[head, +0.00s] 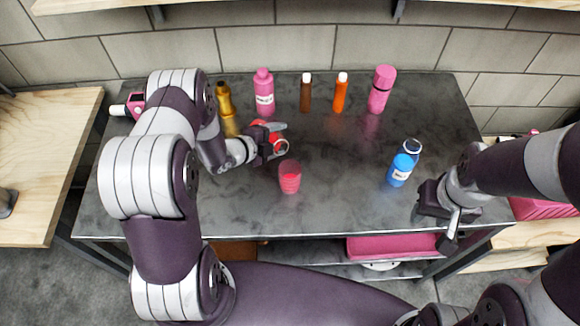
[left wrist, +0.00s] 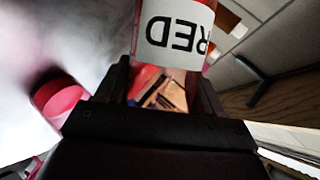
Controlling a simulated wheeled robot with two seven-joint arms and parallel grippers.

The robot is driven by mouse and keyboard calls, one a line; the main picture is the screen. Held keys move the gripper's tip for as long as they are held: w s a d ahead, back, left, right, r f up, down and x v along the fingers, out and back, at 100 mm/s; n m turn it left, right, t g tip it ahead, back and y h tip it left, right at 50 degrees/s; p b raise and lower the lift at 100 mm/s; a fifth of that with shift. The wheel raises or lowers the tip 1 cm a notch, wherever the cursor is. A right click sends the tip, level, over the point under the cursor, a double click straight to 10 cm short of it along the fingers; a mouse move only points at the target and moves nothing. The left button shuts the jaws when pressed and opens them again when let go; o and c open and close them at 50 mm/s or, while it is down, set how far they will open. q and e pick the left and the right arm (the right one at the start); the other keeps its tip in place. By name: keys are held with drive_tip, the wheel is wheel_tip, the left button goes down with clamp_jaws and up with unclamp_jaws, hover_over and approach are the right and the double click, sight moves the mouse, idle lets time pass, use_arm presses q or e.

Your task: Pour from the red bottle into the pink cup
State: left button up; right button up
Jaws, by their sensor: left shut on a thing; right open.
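My left gripper (head: 274,141) is shut on the red bottle (head: 279,148), at the middle of the grey table. In the left wrist view the bottle (left wrist: 178,28) sits between the fingers, its white label reading RED upside down. The gripper hides much of the bottle in the head view; its exact tilt is hard to tell. The pink cup (head: 290,178) stands upright on the table, just in front of the gripper and slightly right. It also shows at the left of the wrist view (left wrist: 58,100), apart from the bottle. My right gripper (head: 448,212) is open and empty at the table's front right.
A gold bottle (head: 224,98), pink bottle (head: 264,92), brown bottle (head: 306,93), orange bottle (head: 341,93) and pink tumbler (head: 381,90) stand along the back. A blue bottle (head: 404,164) stands near my right gripper. The table (head: 345,205) is clear between cup and blue bottle.

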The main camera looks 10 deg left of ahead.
sight(271, 138)
use_arm(q)
drive_tip(key=shift+w+a+r+m+t+y, duration=0.1)
drive_tip(key=shift+r+m+t+y, duration=0.35)
drive_tip(key=shift+r, duration=0.2)
idle(1.9)
drive_tip(key=shift+s+d+r+m+t+y+b, duration=0.15)
drive_tip(key=shift+r+m+t, duration=0.2)
drive_tip(key=shift+r+m, duration=0.1)
drive_tip(key=shift+s+d+r+m+t+y+b, duration=0.1)
drive_tip(key=shift+s+r+m+t+b, duration=0.05)
drive_tip(key=shift+r+m+t, duration=0.2)
idle(2.7)
